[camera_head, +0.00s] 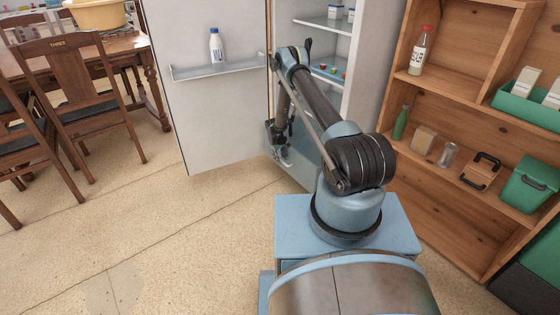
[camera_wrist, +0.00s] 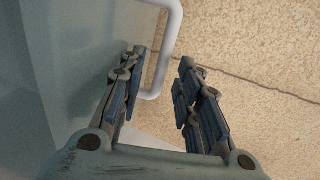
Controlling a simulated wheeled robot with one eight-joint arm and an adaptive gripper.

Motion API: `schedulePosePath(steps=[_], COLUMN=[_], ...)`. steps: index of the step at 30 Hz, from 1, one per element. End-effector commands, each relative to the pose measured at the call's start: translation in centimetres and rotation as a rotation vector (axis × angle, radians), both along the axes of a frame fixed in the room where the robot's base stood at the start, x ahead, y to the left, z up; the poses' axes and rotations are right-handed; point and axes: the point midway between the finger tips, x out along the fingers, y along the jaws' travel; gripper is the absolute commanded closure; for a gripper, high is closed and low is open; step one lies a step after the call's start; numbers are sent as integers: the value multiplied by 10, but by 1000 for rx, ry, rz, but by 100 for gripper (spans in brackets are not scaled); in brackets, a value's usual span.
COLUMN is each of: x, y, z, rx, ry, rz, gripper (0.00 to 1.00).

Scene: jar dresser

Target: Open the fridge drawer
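The fridge stands with its white door (camera_head: 205,120) swung open to the left. Its lit inside shows shelves (camera_head: 325,24) with small items. My gripper (camera_head: 282,153) hangs low in front of the fridge opening, and my arm hides much of the drawer area. In the wrist view my gripper (camera_wrist: 160,85) is open, with its two dark fingers apart. A pale looped handle (camera_wrist: 173,45) sticks out from a pale blue-grey front (camera_wrist: 75,50), likely the drawer. The handle's bar runs between the fingers, closer to the left one. I cannot tell whether they touch.
A wooden shelf unit (camera_head: 435,95) with bottles, jars and green bins stands close on the right. A wooden table (camera_head: 95,55) and chairs (camera_head: 75,85) stand at the left. The speckled floor (camera_head: 150,230) before the fridge is clear.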

Motion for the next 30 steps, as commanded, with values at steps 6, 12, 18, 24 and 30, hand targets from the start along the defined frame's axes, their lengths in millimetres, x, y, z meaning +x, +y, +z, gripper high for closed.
schedulePosePath(steps=[6, 12, 18, 24, 30], x=[-4, -7, -10, -12, -12], y=[5, 10, 14, 17, 18], z=[28, 59, 87, 104, 110], rx=[0, 0, 0, 1, 1], ry=[0, 0, 0, 1, 1], rz=[1, 1, 0, 0, 0], gripper=[69, 69, 69, 69, 69])
